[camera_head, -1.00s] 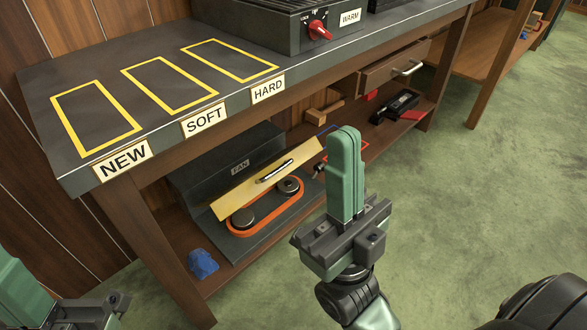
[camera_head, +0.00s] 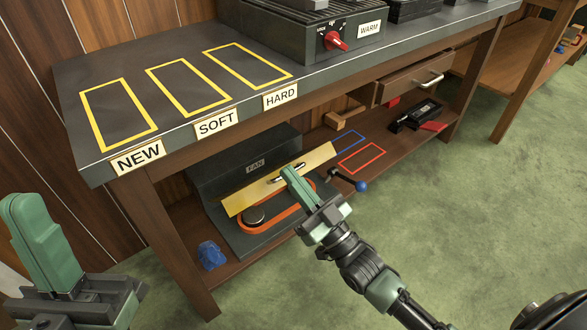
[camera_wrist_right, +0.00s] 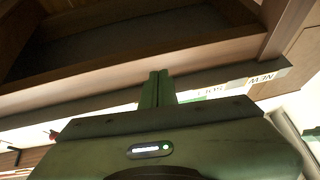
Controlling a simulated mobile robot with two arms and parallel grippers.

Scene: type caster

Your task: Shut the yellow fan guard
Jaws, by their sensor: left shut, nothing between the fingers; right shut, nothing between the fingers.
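The yellow fan guard (camera_head: 242,200) is a flat panel with a dark-and-silver handle, raised at a slant on the dark fan unit (camera_head: 232,158) on the lower shelf. Below it the orange belt (camera_head: 268,223) and a round pulley (camera_head: 253,215) show uncovered. My right gripper (camera_head: 287,172) is shut and empty, its green fingertips at the guard's handle; I cannot tell whether they touch. It hides part of the guard and belt. In the right wrist view its green fingers (camera_wrist_right: 158,88) are together. My left gripper (camera_head: 20,205) is shut and empty, at the left, away from the fan.
The bench top (camera_head: 190,45) overhangs the fan. A lever with a blue knob (camera_head: 361,186) sticks out right of the fan. A blue object (camera_head: 211,255) lies at the shelf's left. The bench leg (camera_head: 172,240) stands at the left; green floor in front is clear.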

